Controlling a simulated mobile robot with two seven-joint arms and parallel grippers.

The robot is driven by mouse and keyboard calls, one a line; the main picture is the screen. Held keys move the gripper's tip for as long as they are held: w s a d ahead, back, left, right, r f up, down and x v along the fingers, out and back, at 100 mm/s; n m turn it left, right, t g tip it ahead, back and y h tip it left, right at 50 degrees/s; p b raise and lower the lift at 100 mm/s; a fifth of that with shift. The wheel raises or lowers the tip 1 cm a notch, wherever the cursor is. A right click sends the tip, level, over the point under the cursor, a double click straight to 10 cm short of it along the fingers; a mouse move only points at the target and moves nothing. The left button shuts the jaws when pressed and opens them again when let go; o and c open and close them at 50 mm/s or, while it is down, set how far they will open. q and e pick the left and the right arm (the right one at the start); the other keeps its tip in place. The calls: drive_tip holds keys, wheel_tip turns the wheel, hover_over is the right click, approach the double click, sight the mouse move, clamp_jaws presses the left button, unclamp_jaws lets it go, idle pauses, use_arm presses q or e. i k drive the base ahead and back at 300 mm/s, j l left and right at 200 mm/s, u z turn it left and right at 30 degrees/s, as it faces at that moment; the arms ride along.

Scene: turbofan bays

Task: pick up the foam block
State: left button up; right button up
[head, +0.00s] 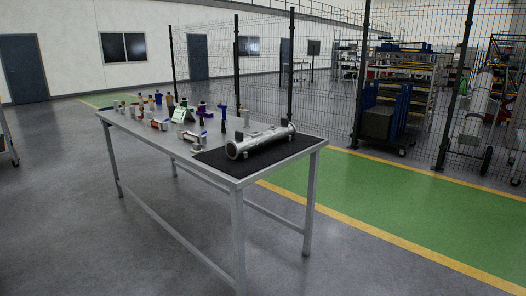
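I cannot make out a foam block for certain. A metal table (222,171) stands ahead, with many small parts on its top, too small to tell apart at this distance. A small dark piece (239,136) stands near the silver cylinder; I cannot tell what it is made of. Neither of my grippers is in view.
A silver cylinder (261,141) lies on a black mat (293,149) at the table's near right end. Grey floor (60,220) is clear at left. A green walkway (400,205) and wire fence (420,90) lie at right.

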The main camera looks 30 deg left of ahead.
sight(196, 149)
drive_tip(key=i+j+z, duration=0.1)
drive_tip(key=j+z, duration=0.2)
drive_tip(key=j, duration=0.6)
drive_tip(key=j+z, duration=0.35)
drive_tip(key=j, duration=0.55)
drive_tip(key=j+z, duration=0.15)
drive_tip(key=j, duration=1.7)
drive_tip(key=k, duration=0.05)
